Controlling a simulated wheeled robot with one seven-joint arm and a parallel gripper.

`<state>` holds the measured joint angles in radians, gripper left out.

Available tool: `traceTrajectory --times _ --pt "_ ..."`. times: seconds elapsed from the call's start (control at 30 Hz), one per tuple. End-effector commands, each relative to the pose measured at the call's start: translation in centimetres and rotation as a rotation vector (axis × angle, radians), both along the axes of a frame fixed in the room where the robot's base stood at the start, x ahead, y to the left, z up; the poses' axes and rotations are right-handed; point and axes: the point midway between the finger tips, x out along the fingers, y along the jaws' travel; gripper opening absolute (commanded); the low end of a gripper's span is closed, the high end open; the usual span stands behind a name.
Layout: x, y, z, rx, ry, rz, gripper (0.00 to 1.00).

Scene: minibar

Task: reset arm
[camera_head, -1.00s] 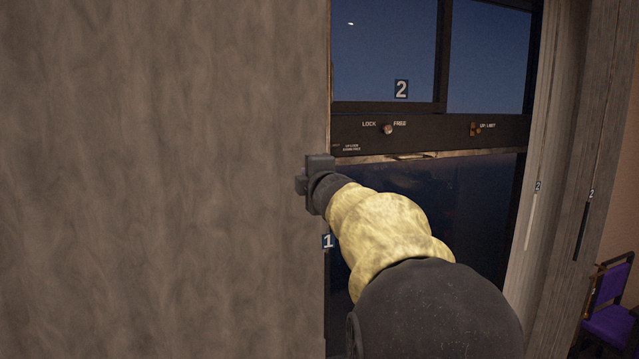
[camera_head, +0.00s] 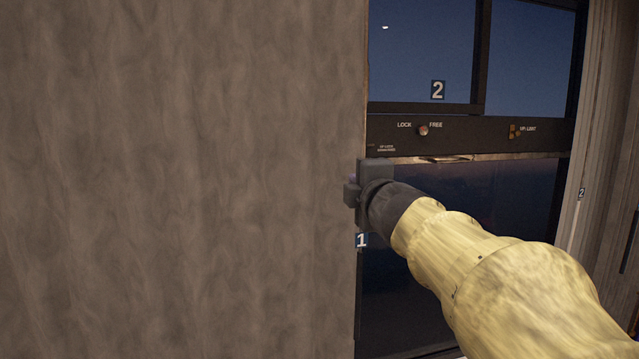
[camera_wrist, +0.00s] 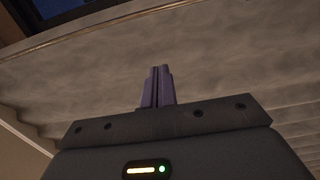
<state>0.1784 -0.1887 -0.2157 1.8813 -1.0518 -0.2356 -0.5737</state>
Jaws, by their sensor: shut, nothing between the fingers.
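My gripper (camera_wrist: 158,74) shows in the wrist view with its two purple fingers together and nothing between them. In the head view my arm reaches in from the lower right. The dark gripper body is near the right edge of a brown wooden panel (camera_head: 180,180), and its fingertips are mostly hidden there. I cannot tell whether the gripper touches the panel. In the wrist view a grey-brown grained surface (camera_wrist: 230,60) lies beyond the fingers.
A dark-framed cabinet front (camera_head: 480,135) with a LOCK/FREE knob (camera_head: 423,131) stands behind my arm. A pale curtain-like upright (camera_head: 600,120) is at the right.

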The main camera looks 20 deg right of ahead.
Motion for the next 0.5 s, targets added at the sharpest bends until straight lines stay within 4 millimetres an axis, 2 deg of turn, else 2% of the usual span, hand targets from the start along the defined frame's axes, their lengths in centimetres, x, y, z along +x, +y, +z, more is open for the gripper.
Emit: traceTrajectory --times 0.17,0.27,0.37,0.47,0.5 --pt "0.0 -0.1 0.0 0.001 0.000 -0.001 0.00" --pt "0.2 0.1 -0.8 0.029 0.012 -0.003 0.00" --pt "0.7 0.6 -3.5 0.123 0.050 -0.015 0.00" --pt "1.3 1.5 -8.3 0.285 0.121 -0.045 0.00" --pt "1.4 2.0 -10.6 0.362 0.157 -0.064 0.00"
